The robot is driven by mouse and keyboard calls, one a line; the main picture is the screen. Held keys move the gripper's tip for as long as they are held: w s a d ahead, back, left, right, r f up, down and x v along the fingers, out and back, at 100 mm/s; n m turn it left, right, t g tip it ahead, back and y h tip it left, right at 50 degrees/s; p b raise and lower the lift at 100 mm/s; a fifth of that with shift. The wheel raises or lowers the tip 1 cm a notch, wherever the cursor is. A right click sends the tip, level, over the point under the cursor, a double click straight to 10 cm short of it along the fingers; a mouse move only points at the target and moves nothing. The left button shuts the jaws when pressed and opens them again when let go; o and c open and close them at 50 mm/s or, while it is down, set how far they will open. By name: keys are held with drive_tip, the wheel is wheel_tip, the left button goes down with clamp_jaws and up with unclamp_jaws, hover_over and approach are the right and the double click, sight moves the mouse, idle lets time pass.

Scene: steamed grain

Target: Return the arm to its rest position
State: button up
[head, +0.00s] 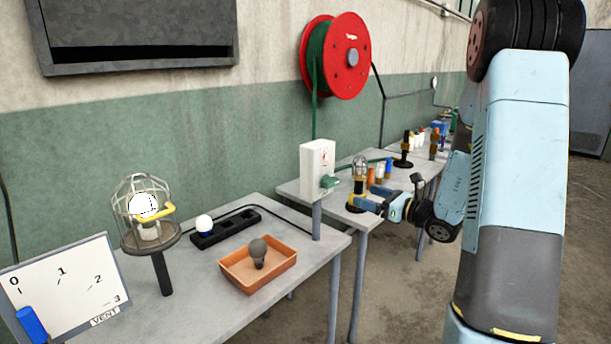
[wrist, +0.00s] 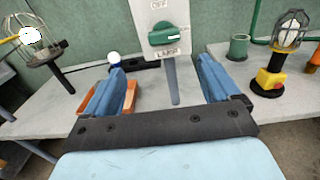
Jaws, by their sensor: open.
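My gripper (wrist: 163,86) is open and empty, its two blue fingers wide apart in the wrist view. In the head view my arm comes in from the right, and my gripper (head: 379,200) is in the air in front of the far bench, pointing left. The white switch box (head: 318,168) with a green knob (wrist: 169,39) lies ahead of the fingers, apart from them. The knob has a light mark pointing right. No rest position is marked in view.
The near bench (head: 205,283) bears a caged lamp (head: 146,208) with a lit bulb, a black holder (head: 230,230) with a white bulb, and an orange tray (head: 237,281) with a grey bulb. Another caged lamp (wrist: 287,38) stands right of the switch box. Open floor lies in front.

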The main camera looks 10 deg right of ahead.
drive_tip(key=s+a+r+n+g, duration=0.4)
drive_tip(key=s+a+n+g, duration=0.25)
drive_tip(key=s+n, duration=0.2)
drive_tip(key=s+a+r+n+g, duration=0.3)
drive_tip(key=s+a+n+g, duration=0.2)
drive_tip(key=s+a+n, duration=0.3)
drive_tip(key=s+d+r+n+t+h, duration=0.2)
drive_tip(key=s+d+r+n+h, duration=0.1)
drive_tip(key=s, duration=0.4)
drive_tip(key=s+d+r+n+t+h, duration=0.1)
drive_tip(key=s+d+r+n+h, duration=0.2)
drive_tip(key=s+d+n+h, duration=0.3)
drive_tip(key=shift+s+n+t+h, duration=0.35)
drive_tip(key=shift+s+n+h, duration=0.8)
drive_tip(key=shift+h, duration=0.15)
drive_tip(key=shift+r, duration=0.1)
